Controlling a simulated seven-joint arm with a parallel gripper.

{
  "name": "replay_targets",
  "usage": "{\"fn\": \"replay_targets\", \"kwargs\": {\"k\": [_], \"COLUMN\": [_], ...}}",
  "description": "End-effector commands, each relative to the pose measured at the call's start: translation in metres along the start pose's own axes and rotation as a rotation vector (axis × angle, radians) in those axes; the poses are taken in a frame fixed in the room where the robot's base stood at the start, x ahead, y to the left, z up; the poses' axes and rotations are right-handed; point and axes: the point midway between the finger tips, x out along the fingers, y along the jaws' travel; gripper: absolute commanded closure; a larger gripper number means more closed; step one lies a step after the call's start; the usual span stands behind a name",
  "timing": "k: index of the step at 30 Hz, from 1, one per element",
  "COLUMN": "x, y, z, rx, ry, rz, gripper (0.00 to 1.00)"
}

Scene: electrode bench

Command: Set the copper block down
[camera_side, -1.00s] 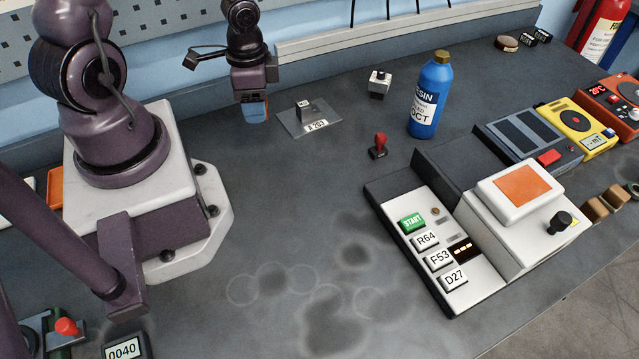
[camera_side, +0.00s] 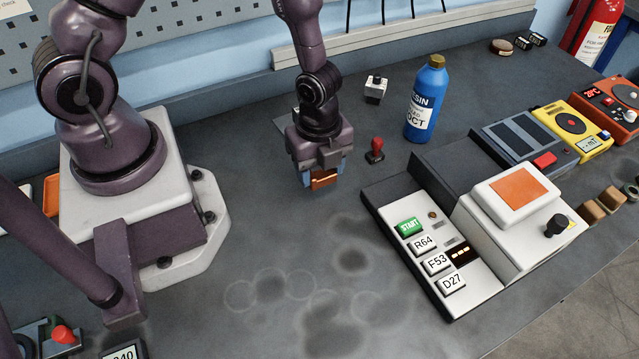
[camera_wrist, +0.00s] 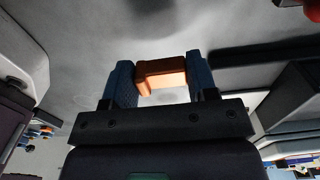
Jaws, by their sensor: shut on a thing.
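The copper block (camera_side: 323,180) is a small orange-brown piece held between the blue fingertips of my gripper (camera_side: 321,175). In the wrist view the copper block (camera_wrist: 162,73) sits between the two blue fingers of my gripper (camera_wrist: 160,80), which touch it on both sides. My gripper is shut on it and points down over the bench, left of the console and below the red-knobbed stamp. I cannot tell exactly how far the block is above the bench.
The grey bench top (camera_side: 255,215) is clear to the left and in front. A white console (camera_side: 515,230) with a green START button (camera_side: 409,226) stands to the right. A red-knobbed stamp (camera_side: 375,150) and a blue resin bottle (camera_side: 427,100) stand close behind.

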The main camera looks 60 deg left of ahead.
Motion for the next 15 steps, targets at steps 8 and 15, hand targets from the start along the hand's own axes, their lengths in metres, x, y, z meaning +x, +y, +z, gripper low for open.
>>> {"fn": "replay_targets", "kwargs": {"k": [8,15], "x": [0.032,0.043], "y": [0.001,0.0], "z": [-0.001,0.001], "rx": [0.003,-0.002], "ry": [-0.001,0.0], "rz": [0.002,-0.002], "gripper": [0.79,0.79]}}
